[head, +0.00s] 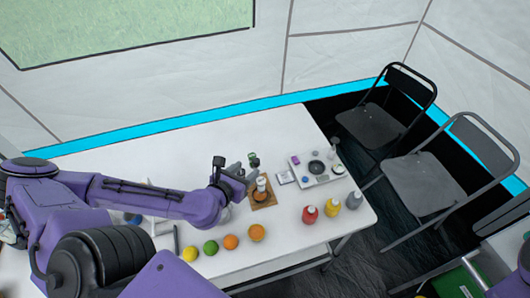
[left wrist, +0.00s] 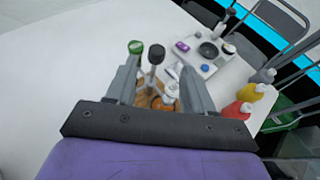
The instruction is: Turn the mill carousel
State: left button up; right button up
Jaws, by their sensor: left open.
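The mill carousel (head: 265,203) is a small wooden base on the white table, with white-and-brown and green-topped mills on it. In the left wrist view the wooden base is partly hidden behind my fingers, and a dark knob on a post (left wrist: 156,55), a green-topped mill (left wrist: 136,48) and a white-topped mill (left wrist: 171,92) show. My left gripper (head: 243,172) is open at the carousel's left side in the head view. In the left wrist view the knob and white-topped mill appear between its fingers (left wrist: 160,75); contact cannot be told. My right gripper is not in view.
A white tray (head: 334,178) with small items lies right of the carousel. Red, yellow and grey bottles (head: 332,207) stand near the table's right edge. Several fruits (head: 231,242) line the front. The table (head: 200,150) behind my arm is clear. Folding chairs (head: 430,180) stand at the right.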

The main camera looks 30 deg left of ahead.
aim_at(255, 162)
pick_arm(q)
jog(key=b, duration=0.1)
jog(key=w+f+b, duration=0.1)
jog(key=shift+w+a+f+b, duration=0.15)
jog(key=shift+w+a+b, duration=0.05)
jog(key=shift+a+b, duration=0.1)
jog(key=x, duration=0.6)
jog(key=shift+w+d, duration=0.1)
jog(key=shift+w, duration=0.3)
jog(key=shift+s+r, duration=0.25)
jog(key=shift+s, duration=0.05)
jog(key=shift+w+f, duration=0.15)
jog(key=shift+w, duration=0.05)
jog(key=c, duration=1)
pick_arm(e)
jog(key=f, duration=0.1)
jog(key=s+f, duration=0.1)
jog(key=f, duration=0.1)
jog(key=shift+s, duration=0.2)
